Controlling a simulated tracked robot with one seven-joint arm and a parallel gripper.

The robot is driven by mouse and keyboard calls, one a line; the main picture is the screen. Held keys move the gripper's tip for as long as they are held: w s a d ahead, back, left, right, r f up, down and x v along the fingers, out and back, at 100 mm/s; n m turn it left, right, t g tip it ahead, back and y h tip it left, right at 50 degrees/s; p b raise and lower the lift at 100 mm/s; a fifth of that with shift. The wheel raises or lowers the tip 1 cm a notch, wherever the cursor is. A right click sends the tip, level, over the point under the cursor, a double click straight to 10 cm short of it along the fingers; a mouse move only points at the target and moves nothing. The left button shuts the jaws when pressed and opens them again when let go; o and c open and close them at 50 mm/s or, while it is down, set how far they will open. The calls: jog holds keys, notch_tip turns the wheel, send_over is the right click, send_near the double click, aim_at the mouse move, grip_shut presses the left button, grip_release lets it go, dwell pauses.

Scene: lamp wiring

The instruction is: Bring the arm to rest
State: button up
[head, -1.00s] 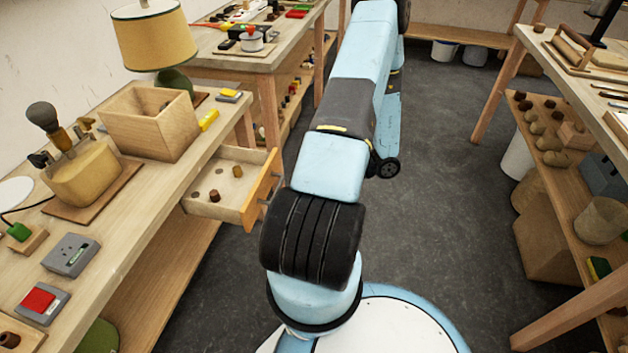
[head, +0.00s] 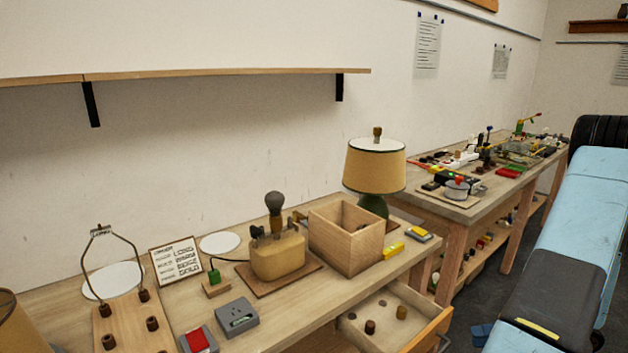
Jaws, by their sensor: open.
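My gripper is not in view in the head view. Part of my light-blue arm with its dark grey sleeve shows at the right edge, reaching away over the floor beside the benches. A lamp (head: 375,172) with a yellow shade and green base stands upright on the near bench (head: 290,318). An open drawer (head: 433,330) under that bench holds a few small round pieces.
A wooden box (head: 348,238) and a wooden block with a dark bulb (head: 277,255) stand on the bench. A grey socket (head: 237,316) and a red switch (head: 198,340) lie in front. A second, cluttered bench (head: 467,208) stands beyond. A shelf (head: 200,72) hangs above.

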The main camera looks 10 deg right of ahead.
jog(key=w+a+r+n+g+h, duration=0.2)
jog(key=a+r+n+g+h, duration=0.1)
jog(key=a+r+n, duration=0.55)
jog(key=w+a+r+n+g+h, duration=0.2)
jog(key=a+r+n+g+h, duration=0.3)
jog(key=r+n, duration=0.6)
jog(key=s+a+r+n+t+h, duration=0.2)
jog(key=s+a+r+n+t, duration=0.1)
jog(key=a+r+n, duration=0.3)
jog(key=s+a+r+n+t+h, duration=0.3)
jog(key=s+a+r+n, duration=0.3)
jog(key=r+n, duration=0.5)
jog(key=shift+s+a+r+n+t, duration=0.15)
jog(key=shift+s+a+n+t, duration=0.15)
jog(key=shift+a+n+t, duration=0.4)
jog(key=shift+d, duration=0.15)
dwell(3.5)
